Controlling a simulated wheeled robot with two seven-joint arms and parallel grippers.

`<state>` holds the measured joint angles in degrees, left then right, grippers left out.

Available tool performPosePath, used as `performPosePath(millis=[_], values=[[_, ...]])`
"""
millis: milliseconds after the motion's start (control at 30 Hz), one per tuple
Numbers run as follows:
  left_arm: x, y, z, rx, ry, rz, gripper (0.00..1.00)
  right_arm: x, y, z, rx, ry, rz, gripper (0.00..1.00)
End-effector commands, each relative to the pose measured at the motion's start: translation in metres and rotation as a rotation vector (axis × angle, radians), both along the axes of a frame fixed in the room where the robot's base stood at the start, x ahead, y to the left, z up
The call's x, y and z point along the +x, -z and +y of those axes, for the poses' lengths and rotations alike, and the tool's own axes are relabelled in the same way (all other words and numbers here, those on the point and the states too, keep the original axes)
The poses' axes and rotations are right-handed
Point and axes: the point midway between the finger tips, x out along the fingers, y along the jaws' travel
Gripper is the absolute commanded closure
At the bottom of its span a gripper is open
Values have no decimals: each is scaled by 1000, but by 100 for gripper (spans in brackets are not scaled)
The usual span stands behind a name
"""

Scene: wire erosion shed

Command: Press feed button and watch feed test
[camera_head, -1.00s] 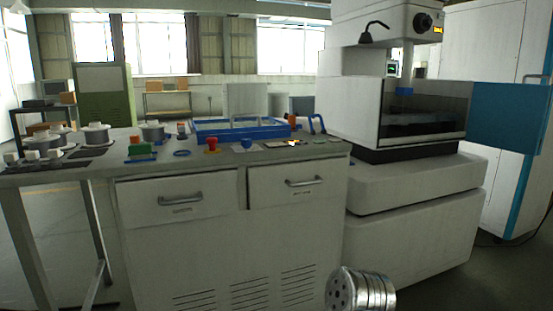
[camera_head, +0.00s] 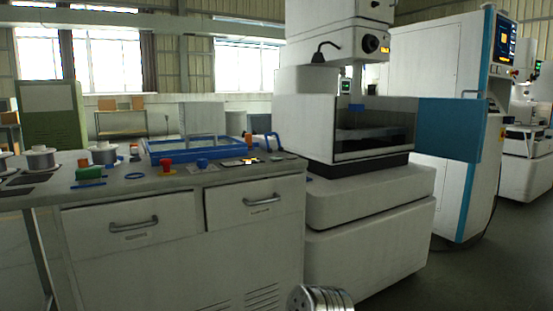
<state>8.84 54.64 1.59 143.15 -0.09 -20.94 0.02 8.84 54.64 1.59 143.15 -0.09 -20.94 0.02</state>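The white wire erosion machine (camera_head: 330,135) stands right of the bench, its teal door (camera_head: 449,130) swung out to the right. Its head carries a dark round knob and a small lit yellow display (camera_head: 385,50). Right of it, a tall white control cabinet (camera_head: 435,75) has a lit screen (camera_head: 505,38) on its narrow side, with small controls below, one of them red (camera_head: 515,73). I cannot tell which control is the feed button. Neither gripper shows in the head view.
A grey workbench (camera_head: 160,230) with two drawers fills the left front. It carries wire spools (camera_head: 40,158), a blue-framed tray (camera_head: 195,152), a red knob (camera_head: 166,167) and small tools. Open floor (camera_head: 490,270) lies at the right front. A similar machine (camera_head: 525,160) stands far right.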

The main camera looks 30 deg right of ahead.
Motion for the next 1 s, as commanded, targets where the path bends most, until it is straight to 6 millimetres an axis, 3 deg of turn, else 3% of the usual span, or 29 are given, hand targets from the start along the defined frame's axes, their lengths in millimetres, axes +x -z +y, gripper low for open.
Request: performPosePath(millis=[33, 233, 1000], values=[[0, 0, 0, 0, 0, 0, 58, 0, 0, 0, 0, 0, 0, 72], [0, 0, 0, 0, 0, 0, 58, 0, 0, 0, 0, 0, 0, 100], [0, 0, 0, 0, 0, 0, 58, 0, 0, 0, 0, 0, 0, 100]])
